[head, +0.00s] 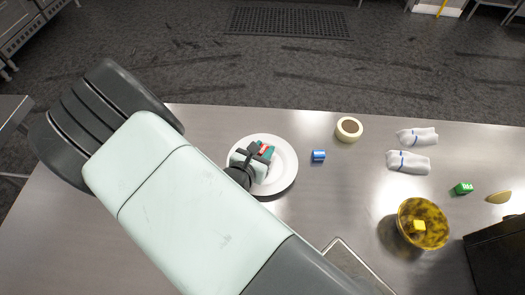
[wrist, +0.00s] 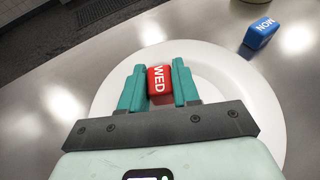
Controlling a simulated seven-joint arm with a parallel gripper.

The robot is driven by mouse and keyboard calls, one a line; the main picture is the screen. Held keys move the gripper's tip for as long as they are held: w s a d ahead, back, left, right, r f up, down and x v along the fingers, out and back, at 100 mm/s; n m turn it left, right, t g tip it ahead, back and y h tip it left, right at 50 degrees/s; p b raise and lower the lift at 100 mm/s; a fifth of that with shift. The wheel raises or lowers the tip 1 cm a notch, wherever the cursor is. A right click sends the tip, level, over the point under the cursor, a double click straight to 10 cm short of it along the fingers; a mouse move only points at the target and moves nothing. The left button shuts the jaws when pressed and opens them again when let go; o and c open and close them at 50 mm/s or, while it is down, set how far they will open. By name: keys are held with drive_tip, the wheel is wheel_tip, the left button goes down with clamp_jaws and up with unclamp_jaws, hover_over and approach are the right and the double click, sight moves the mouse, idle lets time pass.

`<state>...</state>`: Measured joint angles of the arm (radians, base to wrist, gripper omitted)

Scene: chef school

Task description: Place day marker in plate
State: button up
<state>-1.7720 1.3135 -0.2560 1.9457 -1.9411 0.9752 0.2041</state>
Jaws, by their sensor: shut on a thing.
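A red day marker (wrist: 159,84) lettered "WED" is between the teal fingers of my gripper (wrist: 159,85) in the wrist view. My gripper is shut on it, over the white plate (wrist: 241,88). In the head view my gripper (head: 266,149) is over the plate (head: 284,174), and the arm hides much of the marker. I cannot tell whether the marker touches the plate. A blue day marker (head: 318,156) lies on the table just right of the plate; it also shows in the wrist view (wrist: 261,33). A green day marker (head: 463,188) lies far right.
A roll of tape (head: 349,129) stands behind the blue marker. A yellow-brown bowl (head: 422,224) holds a yellow block (head: 419,226). A dark box (head: 497,262) is at the lower right. The steel table (head: 340,205) is clear between plate and bowl.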

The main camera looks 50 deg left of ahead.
drive_tip(key=shift+f, duration=0.4)
drive_tip(key=shift+f, duration=0.1)
drive_tip(key=o, duration=0.7)
drive_tip(key=shift+o, duration=0.2)
drive_tip(key=shift+s+r, duration=0.15)
drive_tip(key=shift+r, duration=0.05)
drive_tip(key=shift+v, duration=3.6)
